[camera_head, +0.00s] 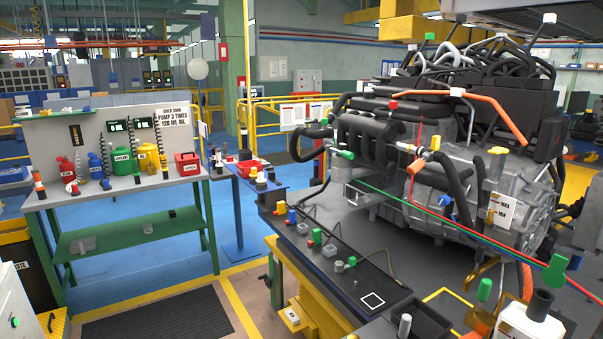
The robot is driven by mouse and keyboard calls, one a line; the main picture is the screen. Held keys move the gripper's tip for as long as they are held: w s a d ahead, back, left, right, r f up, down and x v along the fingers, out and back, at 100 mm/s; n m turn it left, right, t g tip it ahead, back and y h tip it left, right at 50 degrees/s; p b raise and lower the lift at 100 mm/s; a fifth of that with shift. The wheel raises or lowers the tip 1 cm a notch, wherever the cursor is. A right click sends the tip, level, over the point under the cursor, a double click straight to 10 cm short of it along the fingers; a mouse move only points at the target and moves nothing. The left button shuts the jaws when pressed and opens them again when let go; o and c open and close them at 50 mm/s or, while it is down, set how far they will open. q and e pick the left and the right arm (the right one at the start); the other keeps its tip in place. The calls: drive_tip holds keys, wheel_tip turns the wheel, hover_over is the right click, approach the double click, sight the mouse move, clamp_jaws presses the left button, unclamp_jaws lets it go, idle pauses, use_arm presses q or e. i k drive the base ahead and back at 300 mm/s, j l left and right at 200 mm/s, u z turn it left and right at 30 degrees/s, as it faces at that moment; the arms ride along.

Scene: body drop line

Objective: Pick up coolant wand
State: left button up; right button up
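I cannot single out the coolant wand with certainty. Green (122,162), yellow (148,158), blue (95,167) and red (65,168) fluid cans stand on the left bench, with dark coiled hoses beside them; their small labels are hard to read. A white label marked MAX and MIN (501,210) is on the right side of the engine assembly (447,155). A white container with a black top (530,320) shows at the bottom right. Neither of my grippers is in view.
The green-framed bench (125,187) has a lower shelf. A sign (172,115) on its back panel reads "PUMP 3 TIMES 120 ML OIL". The engine table carries a black panel (345,268) with small coloured parts. A dark floor mat (160,318) lies clear between them.

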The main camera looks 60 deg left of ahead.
sight(134, 161)
drive_tip(key=u, duration=2.85)
drive_tip(key=z, duration=0.25)
drive_tip(key=i, duration=4.45)
